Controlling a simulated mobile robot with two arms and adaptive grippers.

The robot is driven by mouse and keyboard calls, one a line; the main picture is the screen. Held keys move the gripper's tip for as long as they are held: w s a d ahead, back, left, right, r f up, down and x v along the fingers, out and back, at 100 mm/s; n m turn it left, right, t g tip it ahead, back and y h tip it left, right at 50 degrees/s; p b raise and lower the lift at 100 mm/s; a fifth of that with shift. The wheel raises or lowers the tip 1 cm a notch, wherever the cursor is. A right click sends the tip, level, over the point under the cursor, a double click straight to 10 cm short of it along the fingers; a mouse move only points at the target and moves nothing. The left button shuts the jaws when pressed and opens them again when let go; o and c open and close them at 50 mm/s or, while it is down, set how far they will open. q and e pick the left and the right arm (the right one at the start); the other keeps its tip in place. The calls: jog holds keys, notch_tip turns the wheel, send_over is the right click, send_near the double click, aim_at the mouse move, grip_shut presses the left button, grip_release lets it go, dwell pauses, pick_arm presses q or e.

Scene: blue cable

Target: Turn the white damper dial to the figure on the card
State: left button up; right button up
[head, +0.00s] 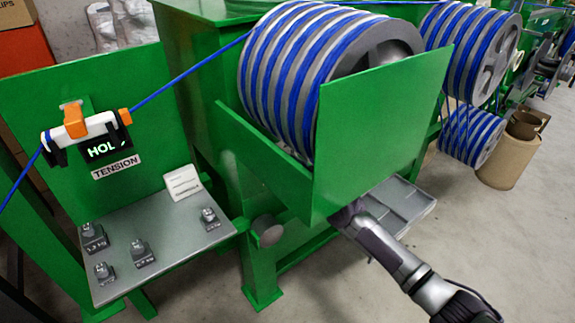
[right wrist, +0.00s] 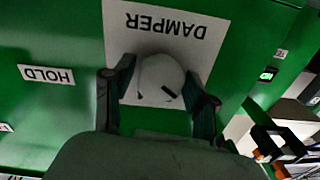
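The white damper dial (right wrist: 160,80) shows in the right wrist view, on a white plate marked DAMPER (right wrist: 155,22) that appears upside down. A dark mark sits near its lower right edge. My right gripper (right wrist: 160,88) has one finger on each side of the dial, close to it; I cannot tell whether they press on it. In the head view my right arm reaches behind the green panel, which hides the gripper and the dial. A small white card (head: 182,182) stands on the grey shelf; its print is too small to read. My left gripper is not in view.
A white and orange tension gauge (head: 85,128) sits on the blue cable, its display partly reading HOLD. Several small weights (head: 140,254) stand on the shelf (head: 165,246). A HOLD label (right wrist: 46,75) is beside the dial plate.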

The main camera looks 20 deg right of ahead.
jog(key=c, duration=0.7)
jog(key=shift+m, duration=0.3)
jog(key=m, duration=0.3)
jog(key=shift+m+b, duration=0.3)
jog(key=shift+b, duration=0.05)
jog(key=m, duration=0.2)
jog(key=shift+m, duration=0.9)
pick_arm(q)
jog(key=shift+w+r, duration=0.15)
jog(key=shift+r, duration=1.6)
pick_arm(e)
jog(key=shift+m, duration=0.9)
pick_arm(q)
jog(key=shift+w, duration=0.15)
